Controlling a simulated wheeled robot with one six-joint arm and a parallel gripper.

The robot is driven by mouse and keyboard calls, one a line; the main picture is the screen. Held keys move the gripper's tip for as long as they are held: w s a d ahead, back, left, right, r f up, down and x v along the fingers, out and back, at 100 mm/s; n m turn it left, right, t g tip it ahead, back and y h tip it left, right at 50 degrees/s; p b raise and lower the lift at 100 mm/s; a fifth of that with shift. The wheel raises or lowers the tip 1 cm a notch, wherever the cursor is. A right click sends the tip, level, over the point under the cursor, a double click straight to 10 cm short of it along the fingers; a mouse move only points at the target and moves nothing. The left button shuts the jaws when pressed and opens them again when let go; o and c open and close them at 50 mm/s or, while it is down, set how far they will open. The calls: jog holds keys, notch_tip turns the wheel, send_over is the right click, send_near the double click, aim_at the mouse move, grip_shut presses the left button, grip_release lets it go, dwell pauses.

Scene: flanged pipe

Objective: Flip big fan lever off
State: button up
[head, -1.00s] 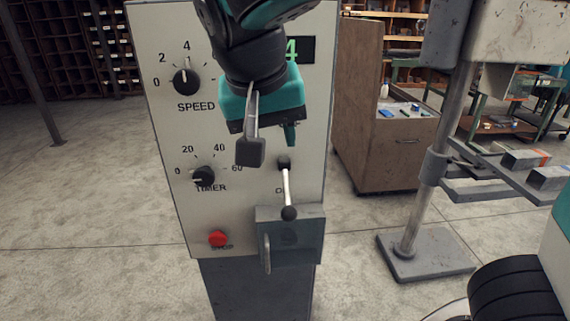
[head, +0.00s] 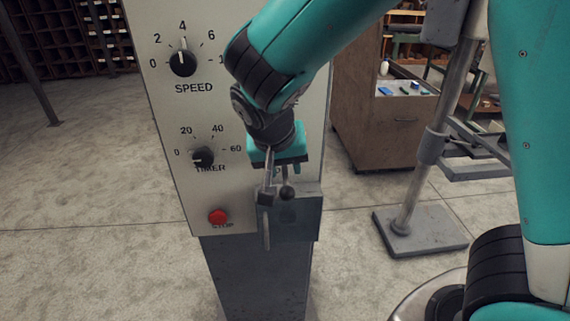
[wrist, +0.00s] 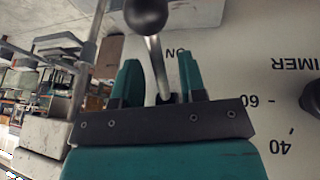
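The lever is a slim metal rod with a black ball end (head: 288,193) on the pale control panel (head: 190,120). The ball hangs low, just in front of the grey box. In the wrist view, turned upside down, the lever (wrist: 155,60) rises from its dark base to the ball, past an "ON" label (wrist: 177,53). My gripper (head: 281,182) is open at the lever, and the wrist view (wrist: 160,82) shows its teal fingers apart, one on each side of the rod. Contact with the rod cannot be told. My arm hides the lever's base in the head view.
A grey box (head: 300,222) with a handle juts out below the lever. A speed knob (head: 183,63), a timer knob (head: 203,156) and a red stop button (head: 218,217) sit left. A brown cabinet (head: 370,130) and a metal stand (head: 418,185) are to the right.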

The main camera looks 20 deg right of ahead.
jog(key=shift+w+d+f, duration=0.15)
jog(key=shift+d+f, duration=0.05)
jog(key=shift+f, duration=0.4)
grip_shut()
jog(key=r+g+p, duration=0.1)
jog(key=p, duration=0.2)
jog(key=shift+r, duration=0.25)
jog(key=shift+s+r+g+y+p, duration=0.15)
jog(key=shift+g+y+p, duration=0.1)
jog(key=shift+g+p, duration=0.35)
jog(key=shift+s+r+g+y+p, duration=0.15)
jog(key=shift+g+y+p, duration=0.1)
jog(key=shift+g+p, duration=0.3)
jog(key=shift+a+g+p, duration=0.1)
jog(key=shift+g+p, duration=0.3)
jog(key=shift+g, duration=0.05)
jog(key=shift+f, duration=0.1)
grip_release()
jog(key=shift+n, duration=0.3)
